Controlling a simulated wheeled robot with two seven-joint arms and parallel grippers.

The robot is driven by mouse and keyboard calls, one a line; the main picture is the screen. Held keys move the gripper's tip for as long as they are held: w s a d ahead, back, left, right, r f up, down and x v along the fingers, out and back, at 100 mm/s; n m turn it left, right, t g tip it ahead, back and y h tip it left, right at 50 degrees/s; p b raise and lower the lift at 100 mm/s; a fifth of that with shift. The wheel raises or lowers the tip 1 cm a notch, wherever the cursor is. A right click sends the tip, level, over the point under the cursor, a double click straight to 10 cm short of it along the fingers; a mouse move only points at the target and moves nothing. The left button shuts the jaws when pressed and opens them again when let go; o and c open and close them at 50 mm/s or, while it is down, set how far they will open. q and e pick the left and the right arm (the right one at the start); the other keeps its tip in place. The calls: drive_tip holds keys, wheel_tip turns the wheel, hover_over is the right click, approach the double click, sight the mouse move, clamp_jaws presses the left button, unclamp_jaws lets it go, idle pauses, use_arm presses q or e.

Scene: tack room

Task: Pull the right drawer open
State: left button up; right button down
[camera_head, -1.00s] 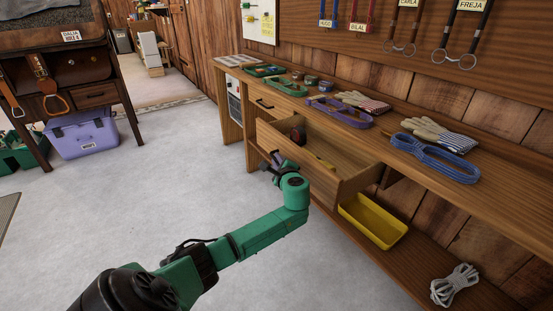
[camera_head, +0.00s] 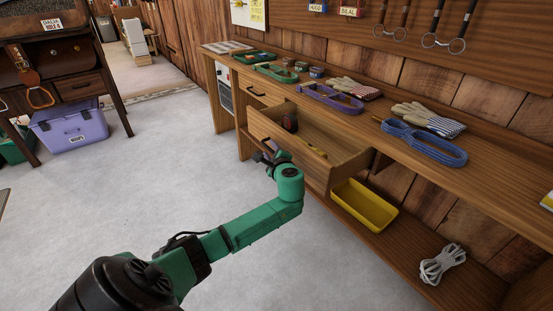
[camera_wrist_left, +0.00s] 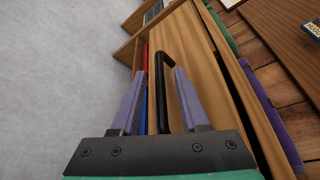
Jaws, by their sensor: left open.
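The right drawer (camera_head: 345,172) of the wooden bench stands pulled out, with its inside showing from above. A dark brush-like item (camera_head: 290,121) and a small yellow item (camera_head: 317,152) lie in it. My left gripper (camera_head: 266,156) is low in front of the drawer's front, its purple fingers partly hidden by my green wrist. Whether a finger touches the handle I cannot tell. My right gripper is not in view.
The left drawer with its handle (camera_head: 256,94) is shut. A yellow bin (camera_head: 363,206) and coiled white rope (camera_head: 442,264) are on the lower shelf. Halters and gloves lie on the bench top (camera_head: 365,123). A purple box (camera_head: 70,132) stands at left; the floor between is clear.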

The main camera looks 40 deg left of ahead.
use_arm(q)
drive_tip(key=p+v, duration=0.2)
drive_tip(key=v, duration=1.1)
drive_tip(key=shift+p, duration=0.3)
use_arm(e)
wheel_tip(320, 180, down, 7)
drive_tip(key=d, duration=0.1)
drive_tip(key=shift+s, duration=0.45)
use_arm(q)
drive_tip(key=shift+f, duration=0.1)
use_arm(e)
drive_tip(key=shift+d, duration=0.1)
